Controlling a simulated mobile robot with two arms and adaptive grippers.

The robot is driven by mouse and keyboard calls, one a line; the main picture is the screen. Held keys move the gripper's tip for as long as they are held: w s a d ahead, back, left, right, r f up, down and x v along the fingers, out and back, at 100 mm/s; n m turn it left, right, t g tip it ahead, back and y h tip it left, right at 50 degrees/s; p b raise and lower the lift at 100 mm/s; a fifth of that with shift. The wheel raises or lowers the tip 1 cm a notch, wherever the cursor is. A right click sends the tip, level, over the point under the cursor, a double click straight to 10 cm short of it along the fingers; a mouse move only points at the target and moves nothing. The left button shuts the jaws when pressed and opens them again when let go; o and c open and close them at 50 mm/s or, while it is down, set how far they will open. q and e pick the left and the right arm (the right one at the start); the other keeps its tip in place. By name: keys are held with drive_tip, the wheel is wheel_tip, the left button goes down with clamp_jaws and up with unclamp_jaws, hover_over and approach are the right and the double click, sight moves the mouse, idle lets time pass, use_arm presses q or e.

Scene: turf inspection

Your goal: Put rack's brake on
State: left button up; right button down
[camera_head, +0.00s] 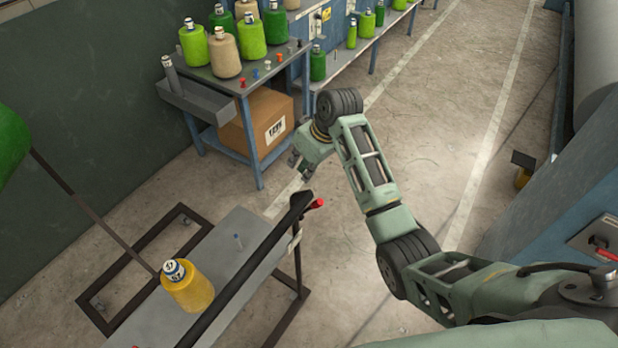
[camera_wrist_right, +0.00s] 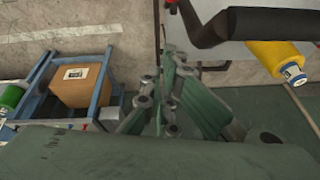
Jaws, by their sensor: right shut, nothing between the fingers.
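The rack is a dark wheeled frame with a grey shelf (camera_head: 232,262) at the lower left of the head view. A black bar (camera_head: 247,262) runs along its edge. A red-tipped lever (camera_head: 315,204), apparently the brake, sticks out at the bar's far end. The black bar (camera_wrist_right: 262,24) and a bit of red (camera_wrist_right: 172,3) show at the top of the wrist view. My right gripper (camera_head: 301,168) points down, shut and empty, a little beyond the red tip and apart from it. Its fingers (camera_wrist_right: 168,82) also show in the wrist view. My left gripper is out of view.
A yellow bobbin (camera_head: 188,287) stands on the rack's shelf. A blue table with bobbins (camera_head: 225,52) and a cardboard box (camera_head: 262,122) stands beyond my gripper. A blue machine (camera_head: 570,190) is at the right. The floor (camera_head: 430,125) between is clear.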

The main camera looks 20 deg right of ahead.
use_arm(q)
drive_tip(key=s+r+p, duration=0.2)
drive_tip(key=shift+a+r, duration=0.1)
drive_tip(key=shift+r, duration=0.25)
use_arm(e)
drive_tip(key=f, duration=0.1)
drive_tip(key=s+f, duration=0.1)
drive_tip(key=s+d+f, duration=0.1)
drive_tip(key=f, duration=0.1)
drive_tip(key=shift+s+d, duration=0.1)
drive_tip(key=shift+s, duration=0.15)
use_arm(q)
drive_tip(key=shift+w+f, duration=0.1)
use_arm(e)
drive_tip(key=shift+w, duration=0.1)
